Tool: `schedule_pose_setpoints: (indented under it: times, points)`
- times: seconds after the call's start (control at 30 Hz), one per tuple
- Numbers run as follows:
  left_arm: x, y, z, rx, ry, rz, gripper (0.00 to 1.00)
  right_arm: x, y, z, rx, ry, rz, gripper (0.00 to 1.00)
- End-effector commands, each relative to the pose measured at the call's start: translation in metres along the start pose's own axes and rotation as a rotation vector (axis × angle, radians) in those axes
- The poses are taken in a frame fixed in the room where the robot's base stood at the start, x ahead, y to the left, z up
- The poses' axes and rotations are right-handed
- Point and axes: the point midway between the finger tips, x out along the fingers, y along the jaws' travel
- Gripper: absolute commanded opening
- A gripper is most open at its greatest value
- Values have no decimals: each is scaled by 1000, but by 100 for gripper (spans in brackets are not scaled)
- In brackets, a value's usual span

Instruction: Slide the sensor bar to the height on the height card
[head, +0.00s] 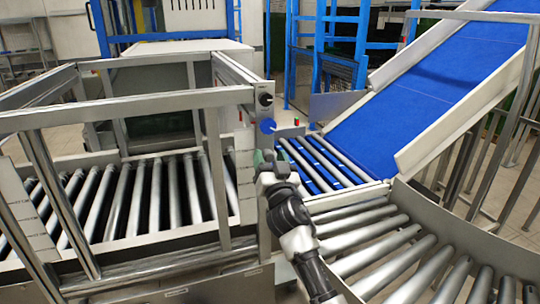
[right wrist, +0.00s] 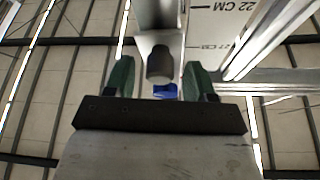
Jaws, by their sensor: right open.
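My right gripper (head: 268,158) is just below a blue knob (head: 267,126) on the near right post of the metal frame. A black knob (head: 265,99) sits above the blue one. In the right wrist view my right gripper (right wrist: 158,78) has its green fingers apart. The dark knob (right wrist: 160,62) and the blue knob (right wrist: 165,90) show between them, with gaps at both sides; I cannot tell any contact. I cannot clearly make out which rail is the sensor bar. No height card is readable. My left gripper is not in view.
The metal frame (head: 125,106) stands over a roller conveyor (head: 150,195) at the left. A curved roller conveyor (head: 385,245) lies at the right, below a blue sloping belt (head: 430,85) with pale side walls. No crate is visible on the rollers.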

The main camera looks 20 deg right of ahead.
Motion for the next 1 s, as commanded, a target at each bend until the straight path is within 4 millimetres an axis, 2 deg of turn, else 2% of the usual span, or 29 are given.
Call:
schedule_pose_setpoints:
  times: [0.33, 0.7, 0.87, 1.0]
  points:
    - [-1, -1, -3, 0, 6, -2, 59, 4, 0, 0, 1, -1, 0, 55]
    - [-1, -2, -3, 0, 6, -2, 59, 4, 0, 0, 0, -1, 0, 0]
    - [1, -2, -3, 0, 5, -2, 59, 4, 1, 2, 0, -1, 0, 0]
    - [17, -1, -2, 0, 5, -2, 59, -3, 4, 17, 2, -2, 1, 0]
